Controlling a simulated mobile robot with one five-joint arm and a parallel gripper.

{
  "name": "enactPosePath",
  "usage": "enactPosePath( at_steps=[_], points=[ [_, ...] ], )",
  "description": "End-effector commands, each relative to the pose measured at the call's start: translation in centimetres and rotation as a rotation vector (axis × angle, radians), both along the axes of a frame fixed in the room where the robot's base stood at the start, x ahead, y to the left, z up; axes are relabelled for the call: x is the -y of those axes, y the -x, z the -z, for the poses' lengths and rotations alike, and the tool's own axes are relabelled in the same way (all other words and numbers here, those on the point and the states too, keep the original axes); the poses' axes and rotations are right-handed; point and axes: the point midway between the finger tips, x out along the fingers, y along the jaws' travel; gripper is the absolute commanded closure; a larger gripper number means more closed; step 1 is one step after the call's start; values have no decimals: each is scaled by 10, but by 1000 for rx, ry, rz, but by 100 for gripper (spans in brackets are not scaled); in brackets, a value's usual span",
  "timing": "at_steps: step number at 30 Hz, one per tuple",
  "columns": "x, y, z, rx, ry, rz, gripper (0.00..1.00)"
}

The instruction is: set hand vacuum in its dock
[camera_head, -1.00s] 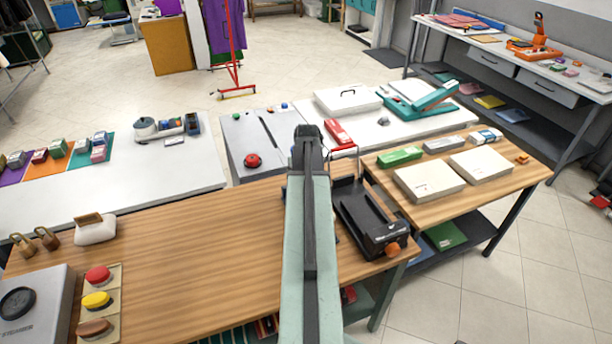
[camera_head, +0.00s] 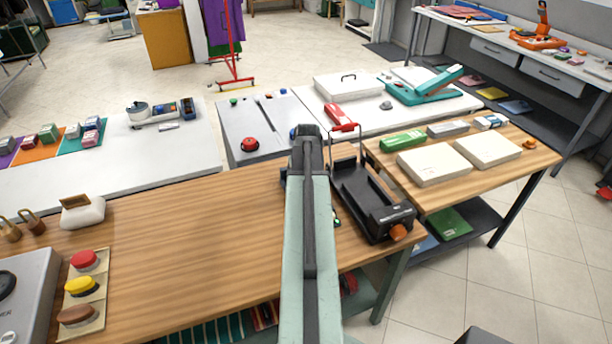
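My arm reaches forward over the wooden table, and my gripper (camera_head: 307,138) is at its dark far end. Its fingers cannot be made out, so its opening does not show. Just right of the arm lies a black, low, cradle-like device (camera_head: 374,205) with an orange knob at its near end and a thin wire loop at its far end. It may be the dock; I cannot be sure. I cannot clearly identify a hand vacuum. Small bits of blue and white show beside the arm on the tabletop, and my arm hides what they belong to.
The wooden table (camera_head: 200,232) is clear left of my arm. Red, yellow and brown buttons (camera_head: 82,286) and a white dispenser (camera_head: 84,213) stand at its left. White boxes (camera_head: 435,163) lie on the right table. A red tool (camera_head: 340,117) and grey panel with red button (camera_head: 250,145) lie beyond.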

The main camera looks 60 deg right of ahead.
Motion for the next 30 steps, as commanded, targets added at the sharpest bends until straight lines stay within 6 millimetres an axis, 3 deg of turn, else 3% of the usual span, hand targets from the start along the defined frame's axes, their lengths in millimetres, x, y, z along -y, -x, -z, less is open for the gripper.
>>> enactPosePath(
  at_steps=[28,29,30],
  points=[
    [0,-1,6,1,1,-1,84],
    [0,-1,6,1,1,-1,11],
    [0,-1,6,1,1,-1,0]
  ],
)
